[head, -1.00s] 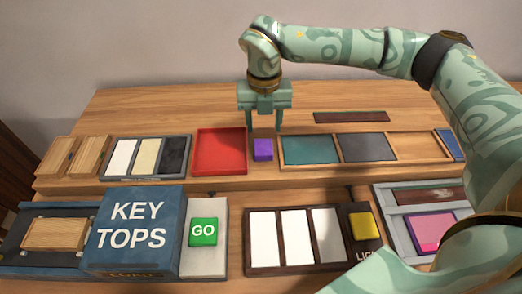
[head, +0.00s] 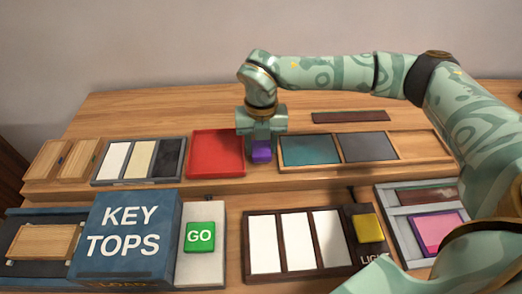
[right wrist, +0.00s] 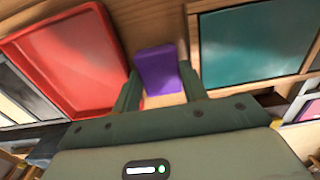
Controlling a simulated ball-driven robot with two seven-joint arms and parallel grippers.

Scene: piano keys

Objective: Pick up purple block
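The purple block (head: 261,154) sits on the raised wooden shelf, between the red tray and the teal panel. My right gripper (head: 261,148) is lowered over it from above. In the right wrist view the purple block (right wrist: 158,70) stands between the two fingers of my right gripper (right wrist: 160,85). The fingers are apart, with a visible gap between the block and the right finger; the left finger is close to the block. My left gripper is not in either view.
The red tray (head: 217,150) lies just left of the block and the teal panel (head: 308,149) just right. A blue KEY TOPS box (head: 125,235), a green GO button (head: 200,237) and a panel of white keys (head: 297,240) are in front. A dark strip (head: 350,116) lies behind.

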